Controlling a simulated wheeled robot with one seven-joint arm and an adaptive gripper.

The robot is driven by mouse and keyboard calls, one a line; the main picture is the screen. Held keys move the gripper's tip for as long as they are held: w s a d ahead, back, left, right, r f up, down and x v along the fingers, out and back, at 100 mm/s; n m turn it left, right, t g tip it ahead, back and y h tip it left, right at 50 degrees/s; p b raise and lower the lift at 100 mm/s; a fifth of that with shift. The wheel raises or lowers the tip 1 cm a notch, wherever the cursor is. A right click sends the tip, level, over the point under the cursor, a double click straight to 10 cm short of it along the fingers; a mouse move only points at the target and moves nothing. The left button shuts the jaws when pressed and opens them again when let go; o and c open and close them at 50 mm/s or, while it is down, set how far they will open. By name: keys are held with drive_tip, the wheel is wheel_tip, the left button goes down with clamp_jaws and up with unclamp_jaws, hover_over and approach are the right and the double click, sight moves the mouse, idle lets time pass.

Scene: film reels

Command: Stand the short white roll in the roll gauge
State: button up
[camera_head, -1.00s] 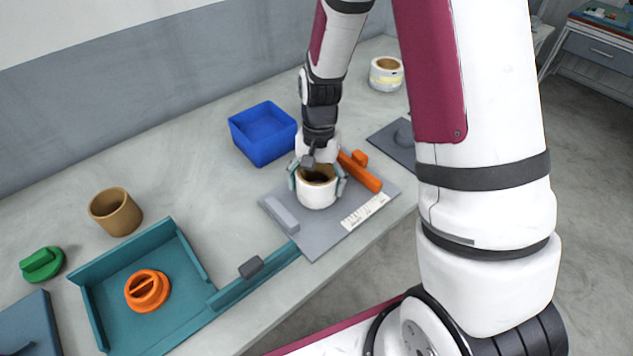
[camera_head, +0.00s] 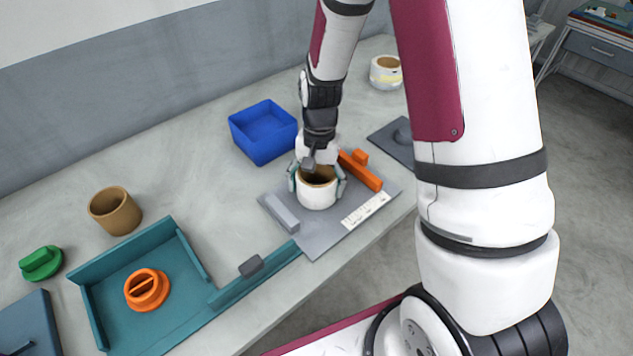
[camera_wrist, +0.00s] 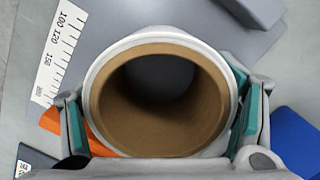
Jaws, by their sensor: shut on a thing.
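The short white roll (camera_head: 318,194) is upright, with a brown cardboard inside, at the roll gauge. My gripper (camera_head: 318,178) is shut on it, one finger on each side. In the wrist view the roll (camera_wrist: 160,45) fills the middle, between teal finger pads. The roll gauge is a grey plate (camera_head: 318,240) with a grey block (camera_head: 282,213), an orange bar (camera_head: 360,172) and a white ruler strip (camera_head: 364,210). The roll is between the grey block and the orange bar. Whether its bottom touches the plate cannot be told.
A blue bin (camera_head: 262,135) stands behind the gauge. A teal tray (camera_head: 100,275) with an orange knobbed piece (camera_head: 146,290) is at left, near a brown roll (camera_head: 115,211) and a green piece (camera_head: 41,263). Another white roll (camera_head: 386,73) stands at the back.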

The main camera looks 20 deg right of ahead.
drive_tip(key=shift+f, duration=0.15)
drive_tip(key=o, duration=1.1)
drive_tip(key=shift+c, duration=0.2)
wheel_tip(320, 180, up, 11)
drive_tip(key=w+p, duration=0.1)
drive_tip(key=p, duration=0.3)
drive_tip(key=shift+d, duration=0.4)
